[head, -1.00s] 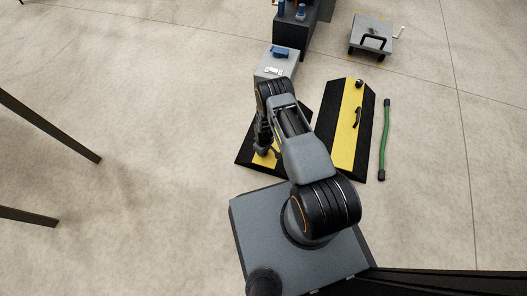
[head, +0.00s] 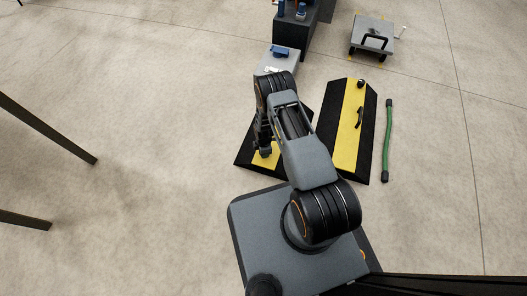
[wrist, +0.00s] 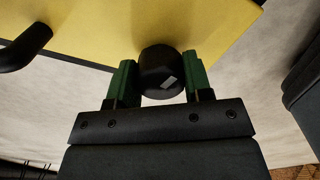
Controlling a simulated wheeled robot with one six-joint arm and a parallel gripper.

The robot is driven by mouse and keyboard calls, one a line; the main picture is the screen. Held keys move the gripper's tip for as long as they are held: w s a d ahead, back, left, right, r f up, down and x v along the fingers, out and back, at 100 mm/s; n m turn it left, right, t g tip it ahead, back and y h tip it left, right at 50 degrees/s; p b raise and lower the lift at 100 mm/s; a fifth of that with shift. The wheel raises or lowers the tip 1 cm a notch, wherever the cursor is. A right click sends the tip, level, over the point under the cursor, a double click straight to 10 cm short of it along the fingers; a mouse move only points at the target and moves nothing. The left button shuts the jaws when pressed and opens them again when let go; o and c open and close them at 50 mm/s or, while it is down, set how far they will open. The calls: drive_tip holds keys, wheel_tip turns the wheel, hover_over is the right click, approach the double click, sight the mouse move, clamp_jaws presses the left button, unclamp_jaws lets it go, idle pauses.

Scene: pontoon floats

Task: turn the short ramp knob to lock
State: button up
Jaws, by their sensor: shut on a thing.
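The short ramp (head: 300,118) is black with a yellow band and lies on the floor, partly hidden under my arm. Its yellow face (wrist: 120,25) fills the top of the wrist view. The short ramp knob (wrist: 160,65) is black and faceted, with a small white mark on its face. My gripper (wrist: 160,82) is shut on the knob, with one green finger on each side of it. In the head view my gripper (head: 264,149) is over the yellow band near the ramp's near end, and the knob cannot be made out there.
A longer black and yellow ramp (head: 346,145) lies to the right, with a green bar (head: 388,140) beside it. A black handle (wrist: 25,48) stands left of the knob. A grey box (head: 275,66) and a grey cart (head: 371,36) are beyond. Floor at left is mostly clear.

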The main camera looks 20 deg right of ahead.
drive_tip(key=shift+n, duration=1.1)
drive_tip(key=shift+a, duration=0.1)
drive_tip(key=o, duration=0.9)
drive_tip(key=shift+o, duration=0.2)
wheel_tip(320, 180, up, 14)
drive_tip(key=p, duration=0.5)
drive_tip(key=shift+p, duration=0.3)
